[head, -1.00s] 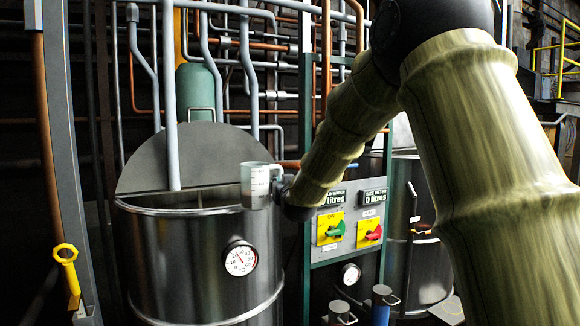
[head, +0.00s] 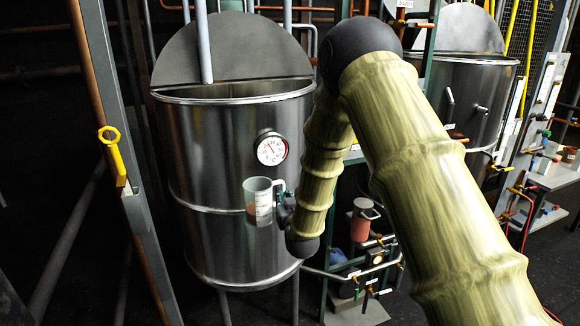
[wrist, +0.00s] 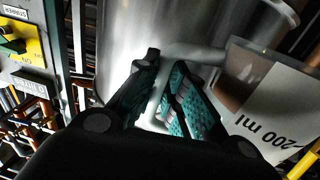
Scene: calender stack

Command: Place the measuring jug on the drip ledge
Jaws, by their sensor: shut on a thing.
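The measuring jug (head: 256,200) is clear, with a white scale label and reddish-brown liquid low inside. It is upright in front of the steel vat's wall, below the dial. My gripper (head: 284,208) is at its right side, shut on its handle. In the wrist view my gripper's green-padded fingers (wrist: 163,78) are on either side of the pale handle, and the jug (wrist: 236,70) shows its "200 ml" mark at the right. I cannot pick out the drip ledge with certainty.
The steel vat (head: 236,235) with its dial (head: 271,149) stands behind the jug. A lidded container of red liquid (head: 361,222) stands right of my forearm, above pipes and valves. A post with a yellow hook (head: 110,138) is at left. A second vat (head: 474,95) is at right.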

